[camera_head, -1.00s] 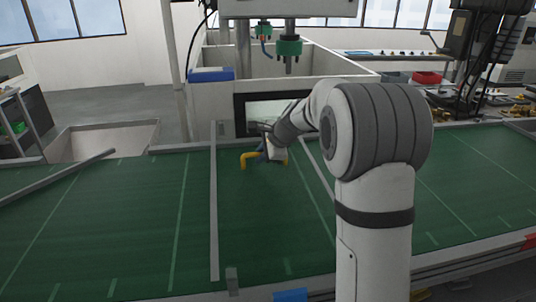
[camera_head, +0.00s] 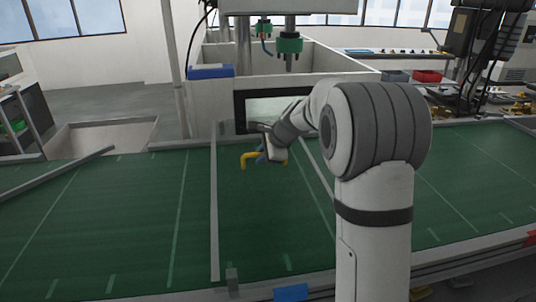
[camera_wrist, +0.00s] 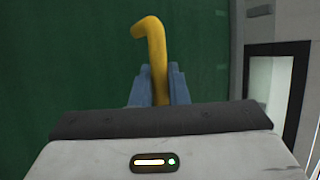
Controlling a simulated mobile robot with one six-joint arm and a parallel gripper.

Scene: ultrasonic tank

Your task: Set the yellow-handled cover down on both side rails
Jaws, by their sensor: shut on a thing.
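A bent yellow handle (camera_head: 250,159) shows at the far middle of the green surface, and also in the wrist view (camera_wrist: 152,45). My gripper (camera_head: 264,152) is shut on this handle; its blue fingers (camera_wrist: 160,82) stand on both sides of the bar in the wrist view. The cover's plate under the handle cannot be told apart from the green surface. A grey left rail (camera_head: 214,215) runs lengthwise to the left of the handle. A right rail (camera_head: 316,165) shows partly to its right, with my arm hiding much of it. Contact between cover and rails cannot be seen.
A white tank housing (camera_head: 330,63) with a dark-framed window (camera_head: 240,112) stands behind the green surface (camera_head: 110,220). A loose-looking grey bar (camera_head: 60,174) slants at the left. A blue block (camera_head: 291,292) sits at the front edge.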

